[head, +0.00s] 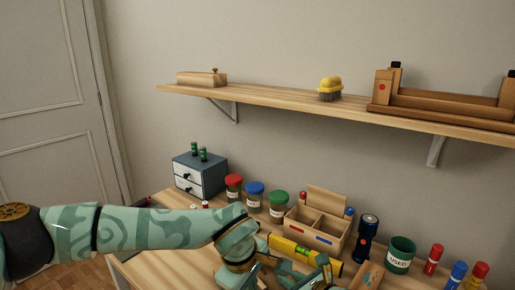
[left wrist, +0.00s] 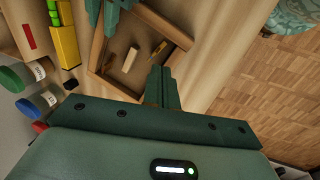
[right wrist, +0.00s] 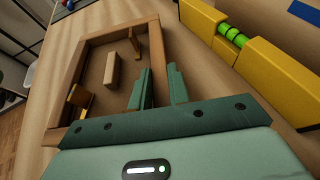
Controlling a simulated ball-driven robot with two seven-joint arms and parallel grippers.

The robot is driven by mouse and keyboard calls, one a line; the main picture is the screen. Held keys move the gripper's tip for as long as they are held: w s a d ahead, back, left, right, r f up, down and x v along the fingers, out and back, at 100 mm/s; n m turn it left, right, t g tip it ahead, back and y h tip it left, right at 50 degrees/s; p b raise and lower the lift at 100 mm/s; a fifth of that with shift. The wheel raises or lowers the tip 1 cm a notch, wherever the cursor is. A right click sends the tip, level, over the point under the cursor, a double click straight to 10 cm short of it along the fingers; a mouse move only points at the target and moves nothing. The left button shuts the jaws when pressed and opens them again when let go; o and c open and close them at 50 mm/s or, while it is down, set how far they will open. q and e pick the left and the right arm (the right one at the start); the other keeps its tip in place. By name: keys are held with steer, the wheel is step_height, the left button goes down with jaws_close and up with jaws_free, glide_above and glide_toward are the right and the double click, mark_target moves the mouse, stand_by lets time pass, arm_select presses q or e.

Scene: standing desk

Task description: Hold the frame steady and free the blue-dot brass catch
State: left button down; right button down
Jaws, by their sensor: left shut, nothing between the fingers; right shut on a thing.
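A shallow wooden frame (right wrist: 66,75) lies on the desk with a pale wooden block (right wrist: 112,69) inside; it also shows in the left wrist view (left wrist: 152,18). A brass catch (right wrist: 82,97) sits at its lower left wall and another brass-coloured piece (right wrist: 134,41) at its far wall. No blue dot is readable. My right gripper (right wrist: 159,70) is shut on the frame's side wall, one finger on each side. My left gripper (left wrist: 162,70) is shut and empty, its fingertips close to the frame's near edge. In the head view my arms hide most of the frame.
A yellow level (head: 305,255) lies just beyond the frame. A divided wooden box (head: 317,229), lidded jars (head: 255,194), a dark torch (head: 366,238) and a green cup (head: 400,254) stand behind. A shelf (head: 270,96) runs above the desk.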

arm_select(q)
steer(key=shift+w+a+f, duration=0.1)
steer(key=shift+a+f, duration=0.05)
steer(key=shift+f, duration=0.9)
steer(key=shift+w+a+f, duration=0.15)
steer(key=shift+a+f, duration=0.05)
steer(key=shift+f, duration=0.8)
steer(key=shift+w+a+f, duration=0.1)
steer(key=shift+a+f, duration=0.05)
steer(key=shift+f, duration=0.9)
steer(key=shift+w+d, duration=0.4)
steer(key=shift+w, duration=0.05)
steer(key=shift+s+a+r, duration=0.1)
steer(key=shift+s+a, duration=0.2)
steer(key=v, duration=0.3)
steer(key=w+v, duration=0.1)
steer(key=v, duration=0.1)
steer(key=shift+d+r, duration=0.35)
steer(key=shift+r, duration=0.15)
